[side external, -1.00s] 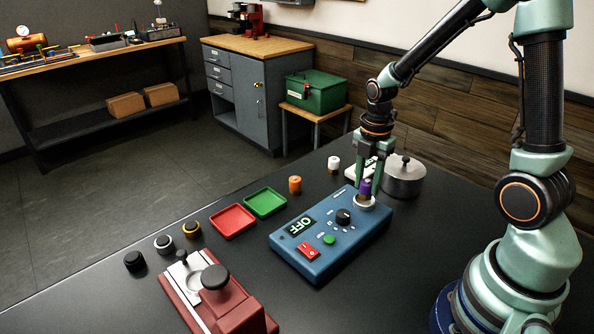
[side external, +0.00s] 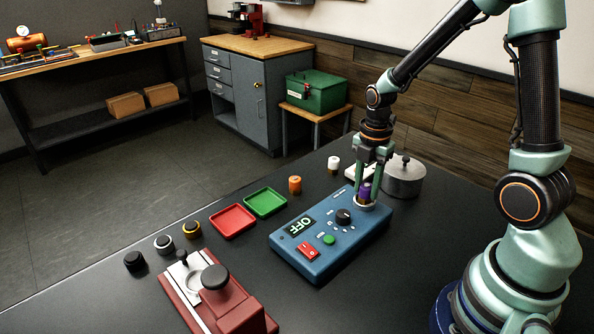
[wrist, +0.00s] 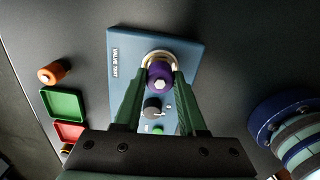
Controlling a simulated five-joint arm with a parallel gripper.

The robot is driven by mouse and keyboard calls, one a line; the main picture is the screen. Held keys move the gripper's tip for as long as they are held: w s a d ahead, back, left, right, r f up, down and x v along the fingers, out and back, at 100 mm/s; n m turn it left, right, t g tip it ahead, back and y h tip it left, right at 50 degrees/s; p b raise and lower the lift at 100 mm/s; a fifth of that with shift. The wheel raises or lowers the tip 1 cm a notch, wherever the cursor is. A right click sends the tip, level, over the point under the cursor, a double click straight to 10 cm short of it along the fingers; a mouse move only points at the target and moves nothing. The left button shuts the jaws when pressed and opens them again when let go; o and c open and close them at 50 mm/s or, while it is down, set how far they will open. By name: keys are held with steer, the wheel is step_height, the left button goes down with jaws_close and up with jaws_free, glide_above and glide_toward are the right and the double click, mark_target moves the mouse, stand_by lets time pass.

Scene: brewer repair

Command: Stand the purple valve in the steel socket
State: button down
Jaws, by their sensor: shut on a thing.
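The purple valve (side external: 365,191) is upright between the fingers of my gripper (side external: 367,194), which is shut on it. It stands at the steel socket (side external: 366,205) on the far right end of the blue valve tester (side external: 320,262). Its lower part is hidden by the socket rim, so it appears at least partly inside; I cannot tell how deep. In the wrist view the purple valve (wrist: 160,78) shows between the two green fingers, with the socket ring (wrist: 161,57) around and behind it.
The tester shows "OFF" beside a black knob (side external: 344,216), a green button and a red switch. A green tray (side external: 265,203) and a red tray (side external: 232,221) lie to its left. Orange (side external: 295,185) and white (side external: 334,164) valves stand behind. A lidded steel pot (side external: 404,178) is close right of my gripper.

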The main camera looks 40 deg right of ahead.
steer(key=shift+f, duration=0.45)
stand_by(1.1)
steer(key=shift+c, duration=2)
jaws_free()
steer(key=shift+o, duration=0.3)
steer(key=o, duration=0.3)
steer(key=shift+o, duration=0.2)
steer(key=shift+r, duration=4.1)
